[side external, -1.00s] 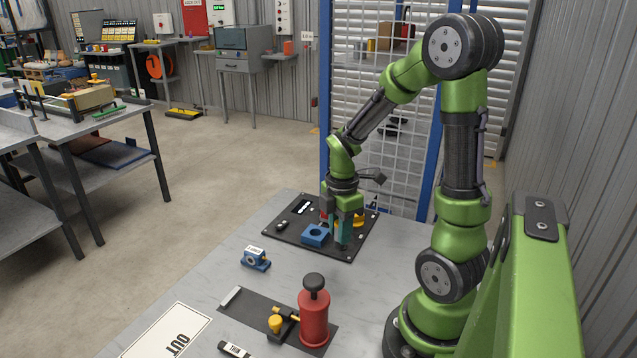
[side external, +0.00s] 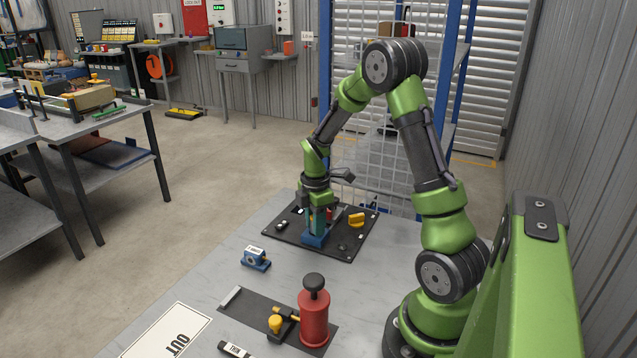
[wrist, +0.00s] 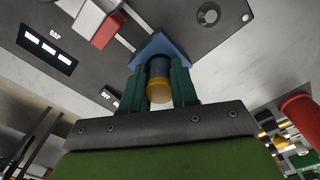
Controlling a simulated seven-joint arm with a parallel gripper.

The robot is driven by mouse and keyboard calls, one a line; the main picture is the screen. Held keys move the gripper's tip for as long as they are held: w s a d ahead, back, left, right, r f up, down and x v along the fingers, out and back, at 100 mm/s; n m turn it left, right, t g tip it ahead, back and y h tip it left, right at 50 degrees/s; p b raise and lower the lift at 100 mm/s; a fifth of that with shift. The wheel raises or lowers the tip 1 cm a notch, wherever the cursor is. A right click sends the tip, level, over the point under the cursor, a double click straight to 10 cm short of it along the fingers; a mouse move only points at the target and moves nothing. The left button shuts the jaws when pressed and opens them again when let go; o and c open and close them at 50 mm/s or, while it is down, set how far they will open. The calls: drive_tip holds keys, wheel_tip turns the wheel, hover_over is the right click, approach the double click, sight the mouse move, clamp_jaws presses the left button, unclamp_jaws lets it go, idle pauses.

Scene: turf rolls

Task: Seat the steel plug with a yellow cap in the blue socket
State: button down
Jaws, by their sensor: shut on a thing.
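The blue socket (side external: 313,241) is a block on the black board. It also shows in the wrist view (wrist: 158,46), just beyond my fingertips. My gripper (side external: 318,226) is directly over the socket, pointing down. In the wrist view its two green fingers (wrist: 161,82) are shut on the steel plug (wrist: 159,68), whose yellow cap (wrist: 159,91) faces the camera. The plug's lower end lies at the socket; I cannot tell how deep it sits. The fingers hide the plug in the side view.
The black board (side external: 348,236) carries a yellow part (side external: 357,219) and small dark fittings. A red block (wrist: 105,32) shows near the socket. In front stand a blue labelled block (side external: 256,258) and a red cylinder (side external: 314,320).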

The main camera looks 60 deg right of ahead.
drive_tip(key=shift+f, duration=0.1)
drive_tip(key=c, duration=0.9)
unclamp_jaws()
drive_tip(key=shift+o, duration=0.2)
wheel_tip(320, 180, up, 12)
drive_tip(key=shift+f, duration=0.15)
drive_tip(key=s+a+r+m+t, duration=0.2)
drive_tip(key=s+a+r+m, duration=0.1)
drive_tip(key=a+m, duration=0.2)
drive_tip(key=s+a+r+m+t+y, duration=0.1)
drive_tip(key=a+m, duration=0.4)
drive_tip(key=a, duration=0.5)
drive_tip(key=s+a+r+m+t+y, duration=0.1)
drive_tip(key=s+a+r+m+t, duration=0.3)
drive_tip(key=a, duration=0.3)
drive_tip(key=shift+s+a+r+m, duration=0.4)
drive_tip(key=shift+s+r+m, duration=0.2)
drive_tip(key=shift+s+r, duration=0.15)
